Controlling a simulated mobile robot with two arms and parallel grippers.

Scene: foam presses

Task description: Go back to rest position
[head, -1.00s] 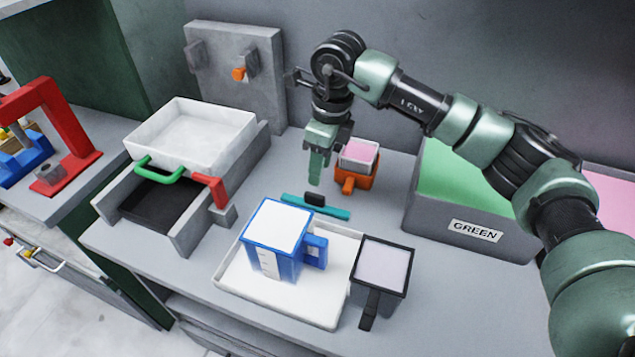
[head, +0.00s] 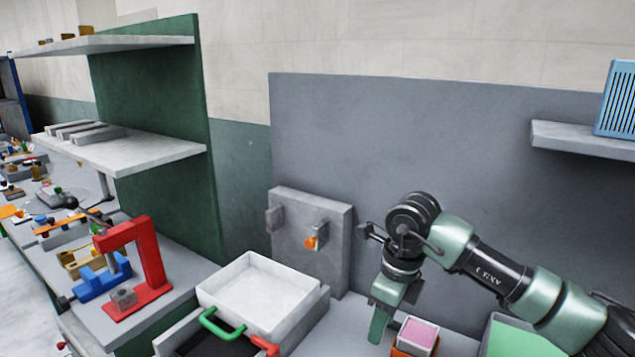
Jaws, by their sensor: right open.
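My right gripper (head: 381,318) points down over the back of the grey worktop, at the right of the head view. It is open, and I see nothing between its fingers. A white tray (head: 258,293) sits tilted on the grey press frame (head: 312,308) at bottom centre, with green and red handles in front. My left gripper is not in view.
A grey panel (head: 325,220) with an orange knob stands upright behind the tray. A red clamp frame (head: 150,260) stands on the left bench. Shelves (head: 120,150) hang at upper left; another shelf (head: 590,142) is at upper right.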

